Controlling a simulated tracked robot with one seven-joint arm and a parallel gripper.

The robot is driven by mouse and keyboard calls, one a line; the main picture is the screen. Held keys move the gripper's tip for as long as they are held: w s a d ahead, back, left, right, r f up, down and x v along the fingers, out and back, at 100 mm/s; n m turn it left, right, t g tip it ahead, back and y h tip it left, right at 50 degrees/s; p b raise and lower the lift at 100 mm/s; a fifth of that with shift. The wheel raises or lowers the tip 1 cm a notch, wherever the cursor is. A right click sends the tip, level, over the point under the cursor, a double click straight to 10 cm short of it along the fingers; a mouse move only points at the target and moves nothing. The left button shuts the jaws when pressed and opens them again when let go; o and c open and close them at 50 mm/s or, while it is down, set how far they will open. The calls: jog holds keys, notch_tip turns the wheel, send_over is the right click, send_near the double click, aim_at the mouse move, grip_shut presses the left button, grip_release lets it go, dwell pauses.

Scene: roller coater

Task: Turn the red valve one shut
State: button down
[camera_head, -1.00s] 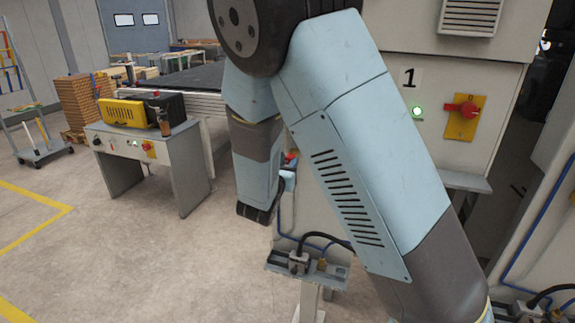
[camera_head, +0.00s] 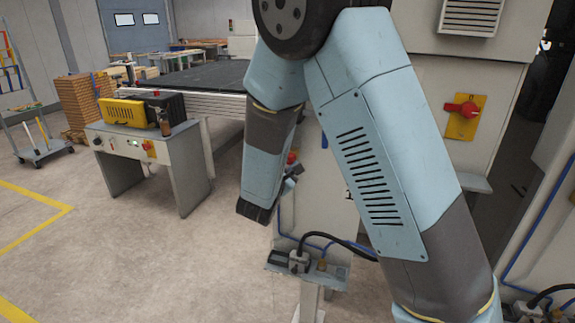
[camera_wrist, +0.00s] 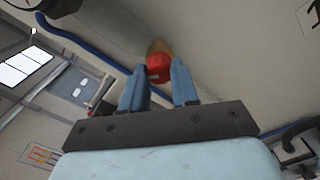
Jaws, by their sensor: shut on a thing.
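The red valve (camera_wrist: 158,68) sits on a brass-coloured fitting against a pale panel in the wrist view. My gripper (camera_wrist: 160,80) has its two blue fingers on either side of the red valve and is shut on it. In the head view a small part of the red valve (camera_head: 292,157) shows beside my arm, with a bit of my gripper (camera_head: 290,183) just below it. My arm hides most of the panel there, and the valve's turn angle cannot be told.
A blue hose (camera_wrist: 85,42) runs along the panel near the valve. A bracket with cable plugs (camera_head: 300,262) stands below my gripper. A red rotary switch (camera_head: 463,109) on a yellow plate is at right. A control desk (camera_head: 150,160) stands left, with open floor before it.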

jog(key=shift+d+f+m, duration=0.1)
jog(key=shift+m, duration=2.4)
jog(key=shift+d+f+m, duration=0.1)
jog(key=shift+m, duration=2.4)
jog(key=shift+s, duration=0.1)
jog(key=c, duration=1.1)
grip_release()
jog(key=shift+c, duration=0.2)
jog(key=o, duration=0.3)
jog(key=shift+a+r, duration=0.15)
jog(key=v, duration=1.3)
jog(key=shift+s, duration=0.3)
jog(key=shift+a, duration=0.1)
